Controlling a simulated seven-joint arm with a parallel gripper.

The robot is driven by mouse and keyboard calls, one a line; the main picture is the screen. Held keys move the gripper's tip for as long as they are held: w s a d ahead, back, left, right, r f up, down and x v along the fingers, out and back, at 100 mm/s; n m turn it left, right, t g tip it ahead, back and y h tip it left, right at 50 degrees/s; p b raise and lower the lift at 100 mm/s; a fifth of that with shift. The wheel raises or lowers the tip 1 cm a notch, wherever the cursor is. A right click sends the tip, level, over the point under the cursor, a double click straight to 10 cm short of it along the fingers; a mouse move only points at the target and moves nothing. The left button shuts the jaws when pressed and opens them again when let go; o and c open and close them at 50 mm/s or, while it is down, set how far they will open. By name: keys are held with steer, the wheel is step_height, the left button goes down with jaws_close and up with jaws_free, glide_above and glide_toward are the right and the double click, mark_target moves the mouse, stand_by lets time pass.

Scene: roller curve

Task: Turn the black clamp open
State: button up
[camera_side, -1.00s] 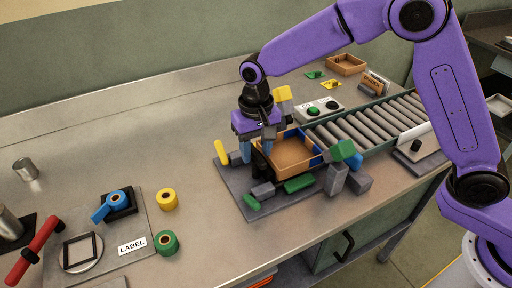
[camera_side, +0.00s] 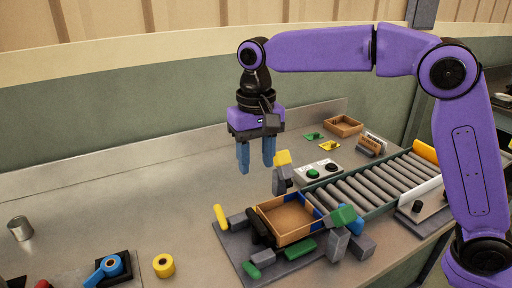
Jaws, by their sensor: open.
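The black clamp (camera_side: 259,231) stands at the left side of a brown open box (camera_side: 268,211) on a grey fixture plate (camera_side: 231,244). It looks dark and partly lies against the box; its exact turn is hard to tell at this size. My gripper (camera_side: 256,170) hangs above and a little behind the clamp, pointing down. Its two blue fingers are apart with nothing between them. It touches neither the clamp nor the box.
Yellow (camera_side: 220,216), green (camera_side: 343,216) and grey handled clamps surround the box. A roller conveyor (camera_side: 372,180) runs off to the right. A button panel (camera_side: 319,172) stands behind.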

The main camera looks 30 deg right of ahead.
steer(key=shift+r, duration=1.05)
steer(key=s+d+f+n, duration=0.3)
steer(key=s+d+n, duration=0.1)
steer(key=s+d, duration=0.4)
steer(key=s+d+f+n, duration=0.4)
steer(key=s+d, duration=0.4)
steer(key=s, duration=0.3)
steer(key=s+d+f+n, duration=0.4)
steer(key=s+d, duration=0.4)
steer(key=s, duration=0.2)
steer(key=shift+s+n, duration=0.35)
steer(key=shift+n, duration=0.05)
